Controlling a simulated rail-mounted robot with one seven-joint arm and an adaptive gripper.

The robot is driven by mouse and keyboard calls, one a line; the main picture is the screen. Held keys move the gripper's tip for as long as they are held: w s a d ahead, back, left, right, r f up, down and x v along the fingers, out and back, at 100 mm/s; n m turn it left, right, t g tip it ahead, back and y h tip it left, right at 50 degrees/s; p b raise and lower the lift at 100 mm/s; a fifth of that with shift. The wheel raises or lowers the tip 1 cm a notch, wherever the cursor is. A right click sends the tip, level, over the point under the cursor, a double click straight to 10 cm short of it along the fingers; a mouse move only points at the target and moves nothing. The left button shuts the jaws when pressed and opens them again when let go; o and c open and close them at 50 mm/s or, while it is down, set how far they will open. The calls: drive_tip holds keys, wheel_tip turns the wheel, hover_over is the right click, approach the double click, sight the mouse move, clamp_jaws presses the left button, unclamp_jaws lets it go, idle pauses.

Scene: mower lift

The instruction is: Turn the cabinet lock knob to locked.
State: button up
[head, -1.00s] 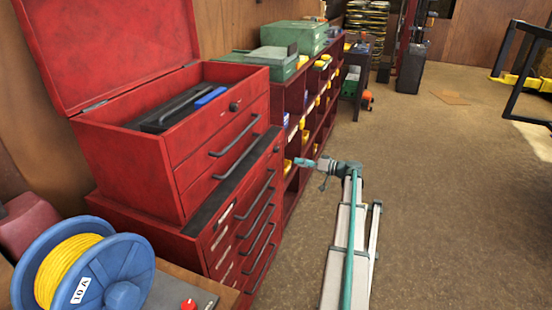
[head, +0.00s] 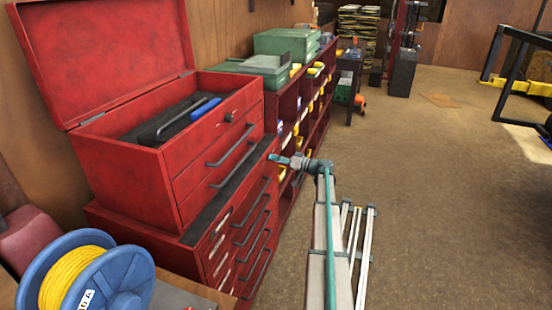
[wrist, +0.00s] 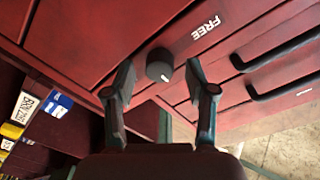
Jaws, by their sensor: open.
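The lock knob (wrist: 159,66) is small, round and dark, on the red front of the lower cabinet (head: 205,262). A white "FREE" label (wrist: 206,27) is beside it in the wrist view, and a pale mark shows on the knob's face. My gripper (wrist: 159,73) is open, with one finger on each side of the knob. I see no clear contact. In the head view my gripper (head: 278,159) is at the cabinet's upper right front corner and hides the knob.
Black drawer handles (head: 251,215) project from the cabinet front near my arm. A red toolbox (head: 130,185) with its lid open stands on top. Shelves with yellow bins (head: 318,70) are behind. A blue cable reel (head: 118,280) is at lower left.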

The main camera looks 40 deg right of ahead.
drive_tip(key=shift+w+a, duration=0.1)
drive_tip(key=shift+w, duration=0.05)
drive_tip(key=shift+c, duration=0.4)
clamp_jaws()
drive_tip(key=shift+f+m+b, duration=0.1)
drive_tip(key=shift+m+b, duration=0.3)
drive_tip(key=m+g, duration=0.1)
drive_tip(key=m, duration=1.5)
drive_tip(key=shift+m, duration=0.3)
